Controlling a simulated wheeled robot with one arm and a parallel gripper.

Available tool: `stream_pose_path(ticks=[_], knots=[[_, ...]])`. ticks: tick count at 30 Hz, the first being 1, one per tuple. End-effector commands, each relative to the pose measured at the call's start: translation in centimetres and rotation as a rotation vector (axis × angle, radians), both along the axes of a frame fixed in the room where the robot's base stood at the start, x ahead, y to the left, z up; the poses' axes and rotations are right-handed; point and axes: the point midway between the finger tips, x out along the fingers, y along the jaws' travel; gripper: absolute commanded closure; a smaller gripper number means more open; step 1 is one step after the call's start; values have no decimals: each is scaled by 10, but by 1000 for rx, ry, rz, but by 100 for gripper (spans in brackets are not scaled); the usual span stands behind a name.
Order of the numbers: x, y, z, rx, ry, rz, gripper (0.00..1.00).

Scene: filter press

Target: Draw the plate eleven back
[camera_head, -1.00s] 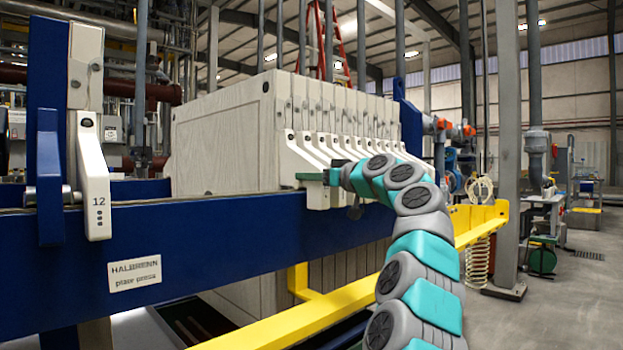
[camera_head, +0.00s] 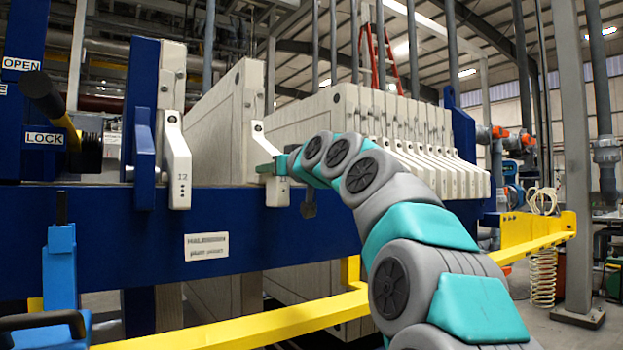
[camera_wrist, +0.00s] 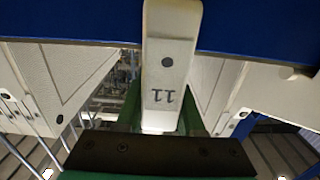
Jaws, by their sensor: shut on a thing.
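Plate eleven (camera_head: 222,125) is a cream filter plate standing upright on the blue rail, apart from the pack of plates on its right and from plate twelve (camera_head: 178,165) on its left. Its handle, marked 11 (camera_wrist: 166,70), fills the middle of the wrist view. My gripper (camera_head: 273,170) has green fingers on both sides of this handle and is shut on it. In the wrist view the gripper (camera_wrist: 160,120) clasps the lower part of the handle. In the head view my gripper hides part of the handle.
The pack of cream plates (camera_head: 300,118) stands to the right. A blue side rail (camera_head: 290,225) runs along the press, with a yellow rail (camera_head: 270,328) lower in front. A black lever (camera_head: 45,100) by OPEN and LOCK labels is at left.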

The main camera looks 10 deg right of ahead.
Motion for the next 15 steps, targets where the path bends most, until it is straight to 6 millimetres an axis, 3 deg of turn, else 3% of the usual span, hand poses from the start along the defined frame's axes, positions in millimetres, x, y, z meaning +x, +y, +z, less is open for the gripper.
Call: stream_pose_path(ticks=[1, 6, 15], knots=[[-7, 18, 0, -4, 2, 4, 100], [-25, 64, 3, -4, 0, 3, 100], [-42, 114, 4, 0, -3, 0, 100]])
